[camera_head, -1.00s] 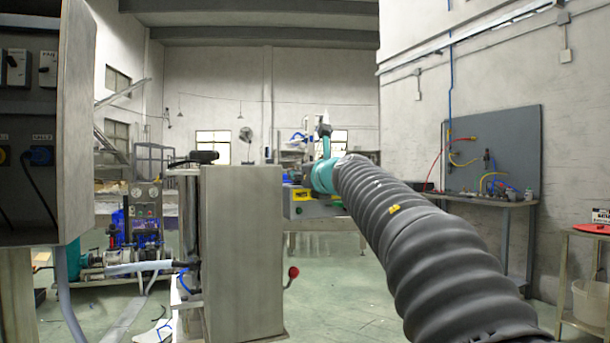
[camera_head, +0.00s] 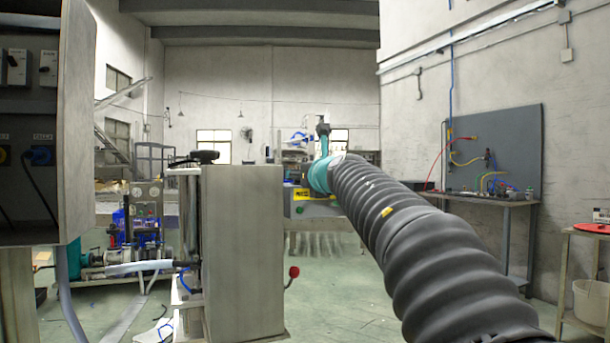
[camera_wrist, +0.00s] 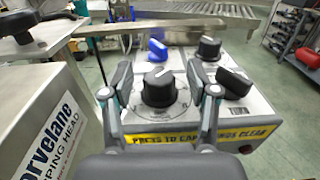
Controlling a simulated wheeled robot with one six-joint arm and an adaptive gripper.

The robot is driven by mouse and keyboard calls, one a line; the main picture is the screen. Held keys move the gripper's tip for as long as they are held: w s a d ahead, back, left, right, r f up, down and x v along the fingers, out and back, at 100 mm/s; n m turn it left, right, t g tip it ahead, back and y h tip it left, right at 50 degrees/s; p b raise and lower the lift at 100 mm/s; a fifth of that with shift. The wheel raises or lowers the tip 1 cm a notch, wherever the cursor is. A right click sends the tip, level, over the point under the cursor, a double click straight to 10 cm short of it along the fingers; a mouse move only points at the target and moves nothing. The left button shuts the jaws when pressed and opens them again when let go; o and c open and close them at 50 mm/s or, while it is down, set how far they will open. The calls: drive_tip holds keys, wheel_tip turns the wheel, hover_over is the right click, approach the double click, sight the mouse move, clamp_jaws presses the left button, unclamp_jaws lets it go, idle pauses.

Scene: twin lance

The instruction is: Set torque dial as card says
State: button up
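In the wrist view, a metal control panel (camera_wrist: 188,110) carries a large black dial (camera_wrist: 158,88) with a pale pointer mark, inside a printed scale. My gripper (camera_wrist: 160,80) is open, with one finger on each side of this dial and gaps visible on both sides. I cannot tell which is named torque. No readable card shows. In the head view the control box (camera_head: 312,209) stands beyond my arm, which hides my fingers.
A grey capping head housing (camera_wrist: 45,115) stands close on the left in the wrist view. In the head view, a tall metal cabinet (camera_head: 242,255) with a red-knobbed lever (camera_head: 293,272) stands left of my arm. A bench (camera_head: 490,203) is by the right wall.

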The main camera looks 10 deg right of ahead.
drive_tip(key=s+d, duration=0.2)
drive_tip(key=s, duration=1)
drive_tip(key=shift+w+f, duration=0.1)
drive_tip(key=shift+w, duration=0.05)
